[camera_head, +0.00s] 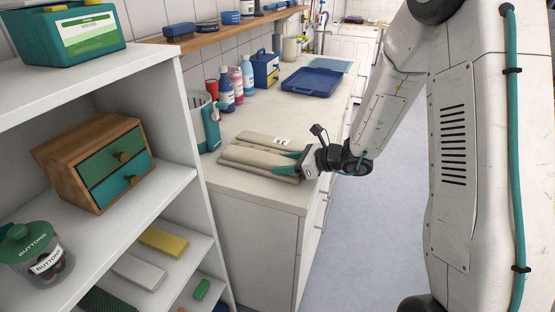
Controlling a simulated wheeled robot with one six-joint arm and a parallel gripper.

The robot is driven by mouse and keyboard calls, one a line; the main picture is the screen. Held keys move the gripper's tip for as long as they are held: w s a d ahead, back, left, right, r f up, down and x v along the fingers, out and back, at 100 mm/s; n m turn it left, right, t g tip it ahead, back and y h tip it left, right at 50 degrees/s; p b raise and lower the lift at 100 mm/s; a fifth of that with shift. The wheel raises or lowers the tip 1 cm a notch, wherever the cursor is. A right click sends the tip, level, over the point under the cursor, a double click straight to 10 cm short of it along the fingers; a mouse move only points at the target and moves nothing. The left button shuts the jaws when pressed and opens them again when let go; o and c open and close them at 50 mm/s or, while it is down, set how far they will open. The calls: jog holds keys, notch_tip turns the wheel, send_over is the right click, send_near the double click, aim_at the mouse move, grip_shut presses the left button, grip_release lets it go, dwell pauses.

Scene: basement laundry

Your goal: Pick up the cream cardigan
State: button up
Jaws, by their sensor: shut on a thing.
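The cream cardigan (252,151) lies folded on the pale counter, near its front end. A small white tag shows on its upper right part. My gripper (284,163) reaches in from the right with teal fingers at the cardigan's right side. The fingers are shut on the cardigan's edge. The cardigan appears to rest on the counter still, and the part between the fingers is hidden.
A teal container (204,124), a red cup (211,88), bottles (248,76) and a blue box (265,68) stand behind the cardigan. A blue tray (313,81) lies farther back. White shelves (150,205) stand close at left. Floor (362,230) at right is clear.

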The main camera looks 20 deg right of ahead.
jog(key=shift+r, duration=0.55)
jog(key=r, duration=0.1)
jog(key=s+r, duration=0.1)
jog(key=shift+d+r, duration=0.3)
jog(key=shift+d, duration=0.05)
jog(key=s+d+r, duration=0.1)
jog(key=s+d, duration=0.7)
jog(key=s, duration=0.4)
jog(key=shift+s+r, duration=0.15)
jog(key=shift+s, duration=0.05)
jog(key=shift+d, duration=0.1)
